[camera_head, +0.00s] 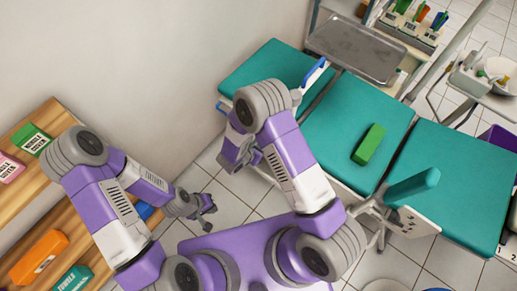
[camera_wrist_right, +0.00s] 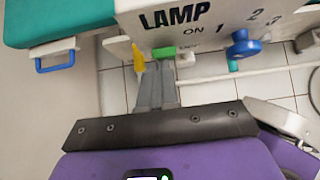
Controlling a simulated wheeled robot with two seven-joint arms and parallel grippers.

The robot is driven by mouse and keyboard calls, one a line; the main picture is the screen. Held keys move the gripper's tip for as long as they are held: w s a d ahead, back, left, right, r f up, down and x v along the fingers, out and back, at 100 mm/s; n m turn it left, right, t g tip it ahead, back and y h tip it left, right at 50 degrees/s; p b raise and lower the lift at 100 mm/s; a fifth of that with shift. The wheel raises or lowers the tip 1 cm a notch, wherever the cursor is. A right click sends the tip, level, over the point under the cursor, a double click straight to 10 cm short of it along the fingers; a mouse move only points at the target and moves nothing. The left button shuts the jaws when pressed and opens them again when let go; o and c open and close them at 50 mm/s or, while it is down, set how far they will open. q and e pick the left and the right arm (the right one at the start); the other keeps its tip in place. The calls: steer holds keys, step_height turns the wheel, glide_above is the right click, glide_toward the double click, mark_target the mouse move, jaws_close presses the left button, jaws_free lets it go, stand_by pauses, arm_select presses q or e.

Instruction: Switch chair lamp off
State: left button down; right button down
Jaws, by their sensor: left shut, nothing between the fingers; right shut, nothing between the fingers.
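In the right wrist view a white panel (camera_wrist_right: 150,22) on the chair carries the word LAMP, with ON and a partly hidden second word below. A yellow lever-like part (camera_wrist_right: 138,60) hangs from its lower edge. A green block (camera_wrist_right: 163,53) sits just right of it; I cannot tell which is the switch. My right gripper (camera_wrist_right: 158,66) is shut and empty, its tips close to the green block and beside the yellow part; contact is unclear. In the head view my left gripper (camera_head: 204,208) is shut and empty, away from the chair. The panel is hidden there.
The teal chair (camera_head: 350,120) fills the right side; a green box (camera_head: 368,144) lies on it. A blue knob (camera_wrist_right: 243,45) sits right of the lamp label. A metal tray (camera_head: 355,48) is at the back. A wooden shelf (camera_head: 50,120) with boxes stands at left.

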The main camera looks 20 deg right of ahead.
steer(key=shift+w+d+r+p, duration=0.1)
steer(key=shift+r+p, duration=0.3)
steer(key=shift+r, duration=0.5)
steer(key=f+p+v, duration=0.1)
steer(key=p+v, duration=0.2)
steer(key=v, duration=1)
steer(key=shift+s+a+r, duration=0.3)
steer(key=shift+s+a, duration=0.2)
steer(key=shift+a, duration=0.05)
